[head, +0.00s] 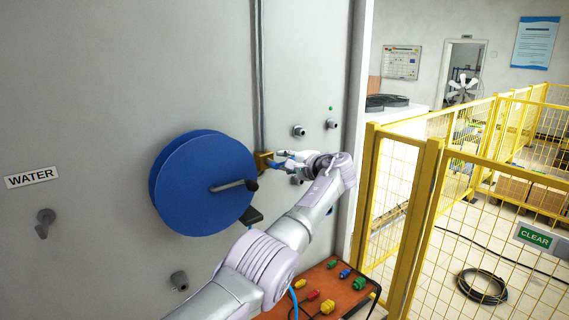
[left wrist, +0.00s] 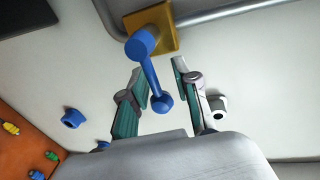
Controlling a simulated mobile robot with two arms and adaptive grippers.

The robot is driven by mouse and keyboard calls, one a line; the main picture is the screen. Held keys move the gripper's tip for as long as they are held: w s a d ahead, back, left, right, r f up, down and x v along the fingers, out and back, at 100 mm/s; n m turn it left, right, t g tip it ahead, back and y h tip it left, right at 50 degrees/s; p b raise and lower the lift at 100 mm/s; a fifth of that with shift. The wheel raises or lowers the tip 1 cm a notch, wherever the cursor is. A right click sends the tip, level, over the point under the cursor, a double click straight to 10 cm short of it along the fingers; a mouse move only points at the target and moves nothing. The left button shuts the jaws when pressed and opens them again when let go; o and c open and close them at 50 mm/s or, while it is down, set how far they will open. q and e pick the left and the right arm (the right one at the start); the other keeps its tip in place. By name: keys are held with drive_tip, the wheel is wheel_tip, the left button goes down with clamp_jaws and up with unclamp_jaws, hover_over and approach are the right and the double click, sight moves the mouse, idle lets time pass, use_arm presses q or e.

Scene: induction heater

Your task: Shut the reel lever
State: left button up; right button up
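A blue lever (left wrist: 152,77) with a round knob at its end is mounted on a square yellow block (left wrist: 172,17) on the wall. In the head view the yellow block (head: 263,161) sits just right of the big blue reel (head: 190,183); the lever there is small and partly covered by my gripper. My left gripper (left wrist: 161,66) is open, with one finger on each side of the lever. The knob lies between the fingers, and a gap shows on the right finger's side. In the head view my left gripper (head: 283,159) is at the lever. My right gripper is not in view.
A grey pipe (head: 260,75) runs up the wall from the yellow block. The reel carries a crank with a black knob (head: 251,185). An orange table (head: 345,296) with coloured connectors stands below my arm. A yellow fence (head: 430,200) is at right.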

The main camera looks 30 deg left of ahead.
use_arm(q)
drive_tip(key=shift+w+d+f, duration=0.1)
drive_tip(key=shift+d+f, duration=0.05)
drive_tip(key=shift+f, duration=0.1)
drive_tip(key=v, duration=1.2)
drive_tip(key=shift+w, duration=0.1)
